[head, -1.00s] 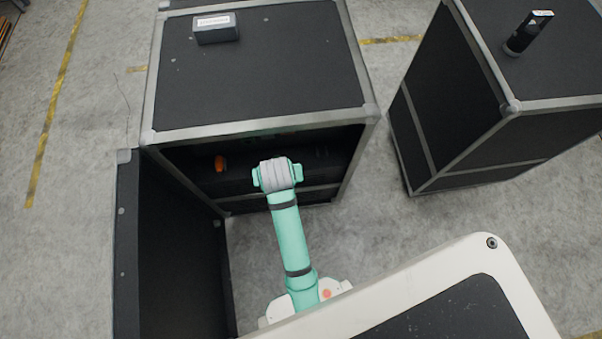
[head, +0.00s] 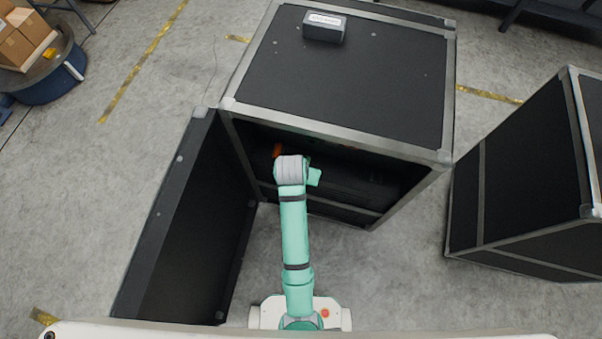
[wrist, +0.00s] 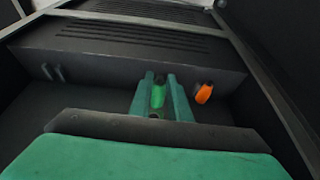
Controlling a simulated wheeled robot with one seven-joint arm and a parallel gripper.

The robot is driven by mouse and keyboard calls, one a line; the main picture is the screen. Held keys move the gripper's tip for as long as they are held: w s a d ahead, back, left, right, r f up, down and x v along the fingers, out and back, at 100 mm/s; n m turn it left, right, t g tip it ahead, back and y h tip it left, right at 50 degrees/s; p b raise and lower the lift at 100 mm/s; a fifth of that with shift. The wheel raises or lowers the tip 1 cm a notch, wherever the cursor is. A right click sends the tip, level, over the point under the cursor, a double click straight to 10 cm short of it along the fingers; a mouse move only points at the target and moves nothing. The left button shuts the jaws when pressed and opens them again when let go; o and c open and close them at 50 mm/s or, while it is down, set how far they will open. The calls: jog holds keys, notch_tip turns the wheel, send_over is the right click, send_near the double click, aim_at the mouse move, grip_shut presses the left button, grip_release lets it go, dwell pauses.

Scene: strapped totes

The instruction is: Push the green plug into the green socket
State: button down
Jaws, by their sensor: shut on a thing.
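The green plug (wrist: 158,96) shows in the wrist view between the two teal fingers of my gripper (wrist: 160,78), which is shut on it. A small dark part shows at the plug's far end, close to the dark panel inside the open case. I cannot make out the green socket, and I cannot tell whether the plug touches or enters it. In the head view my wrist and arm reach into the case's open front and hide the plug.
An orange plug (wrist: 204,93) sits at the panel just right of my fingers. The open black case (head: 350,75) has its door (head: 190,215) swung out on the left. A small black box (head: 324,27) rests on top. Another case (head: 525,165) stands at right.

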aim_at(306, 157)
jog(key=shift+w+d, duration=0.2)
jog(key=shift+w, duration=0.65)
jog(key=shift+w+d, duration=0.25)
jog(key=shift+w, duration=0.6)
jog(key=shift+w+d, duration=0.2)
jog(key=shift+w, duration=0.65)
jog(key=shift+w+d, duration=0.1)
jog(key=shift+w, duration=0.4)
dwell(0.6)
jog(key=c, duration=1.6)
grip_release()
jog(key=shift+v, duration=3.8)
jog(key=shift+f, duration=0.1)
